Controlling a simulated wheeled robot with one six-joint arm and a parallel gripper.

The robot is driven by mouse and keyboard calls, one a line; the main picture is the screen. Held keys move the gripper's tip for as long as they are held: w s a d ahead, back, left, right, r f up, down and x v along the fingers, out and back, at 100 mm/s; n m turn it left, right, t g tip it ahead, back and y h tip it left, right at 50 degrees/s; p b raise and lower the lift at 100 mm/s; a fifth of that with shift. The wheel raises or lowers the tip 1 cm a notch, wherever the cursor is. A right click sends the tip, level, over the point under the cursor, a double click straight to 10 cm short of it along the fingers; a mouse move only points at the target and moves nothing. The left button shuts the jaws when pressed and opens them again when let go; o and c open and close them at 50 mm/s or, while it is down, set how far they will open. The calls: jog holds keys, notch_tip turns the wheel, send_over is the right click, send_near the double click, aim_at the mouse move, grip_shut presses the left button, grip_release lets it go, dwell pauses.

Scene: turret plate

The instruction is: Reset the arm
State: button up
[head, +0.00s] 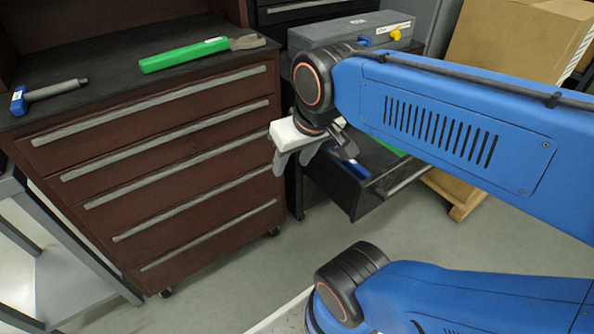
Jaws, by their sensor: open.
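My blue arm reaches in from the right in the head view. My gripper (294,163) points downward at the centre, with grey fingers below a white block-like part. It is open, and I see nothing between the fingers. It is in front of an open dark drawer (356,204) and right of the brown drawer cabinet (160,150). The wrist and gripper hide part of the drawer behind them.
A green-handled tool (185,55) and a blue-headed hammer (45,93) lie on the brown cabinet's top. Blue and green items show in the open drawer. A grey box (350,28) stands behind my wrist. A cardboard box (520,38) is at the back right. Some floor (240,285) is clear.

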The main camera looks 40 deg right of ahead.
jog(key=shift+s+d+f+n, duration=0.1)
jog(key=shift+s+f+n, duration=0.2)
jog(key=shift+f, duration=0.35)
jog(key=shift+s+f+n, duration=0.1)
jog(key=shift+s+f, duration=0.3)
jog(key=shift+f, duration=0.2)
